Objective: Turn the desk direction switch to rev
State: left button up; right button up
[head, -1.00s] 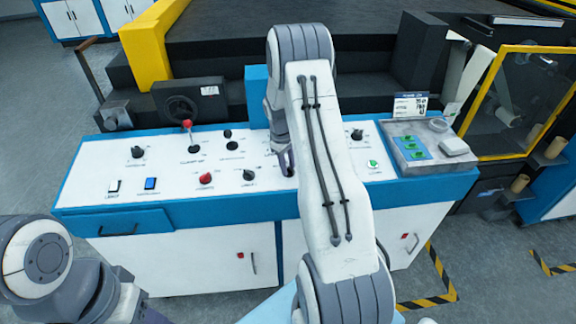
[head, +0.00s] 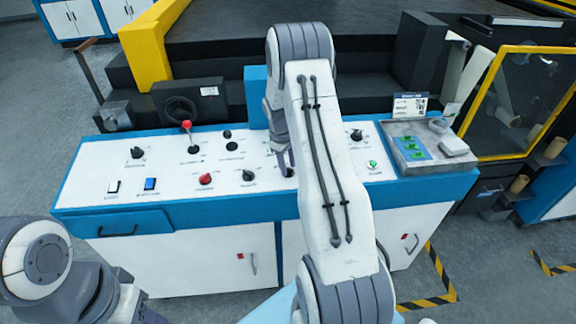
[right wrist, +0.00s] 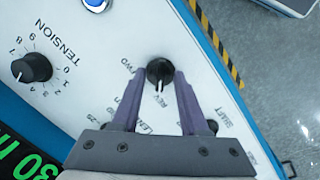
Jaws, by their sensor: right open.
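The direction switch (right wrist: 159,73) is a round black knob on the white desk panel, seen in the right wrist view. Its white pointer line faces down the picture, toward the REV label; the FWD label is to its left. My right gripper (right wrist: 160,78) is open, with one finger on each side of the knob; whether they touch it is unclear. In the head view, the right gripper (head: 284,168) is at the desk top (head: 110,158), and my arm and fingers mostly hide the switch. My left arm shows at lower left, its gripper out of view.
A TENSION knob (right wrist: 32,69) and a blue button (right wrist: 95,3) are near the switch. A red knob (head: 205,178), a black knob (head: 248,175) and a red-topped lever (head: 187,127) are farther left. A grey tray (head: 405,135) sits at the desk's right end.

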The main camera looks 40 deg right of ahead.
notch_tip(320, 180, up, 10)
jog(key=a+b, duration=0.1)
jog(key=b, duration=0.1)
jog(key=shift+a, duration=0.2)
jog(key=shift+w, duration=0.1)
jog(key=s+a+r+n+y, duration=0.1)
jog(key=s+a+r, duration=0.25)
jog(key=a, duration=1.05)
jog(key=s+a+r+n, duration=0.25)
jog(key=s+a, duration=0.25)
jog(key=a, duration=0.9)
jog(key=s+a, duration=0.4)
jog(key=s, duration=0.6)
jog(key=s+a+y, duration=0.1)
jog(key=s+a, duration=0.3)
jog(key=s, duration=0.5)
jog(key=shift+s+a+f+n+y, duration=0.25)
jog(key=shift+s+n+y, duration=0.1)
jog(key=shift+n, duration=0.1)
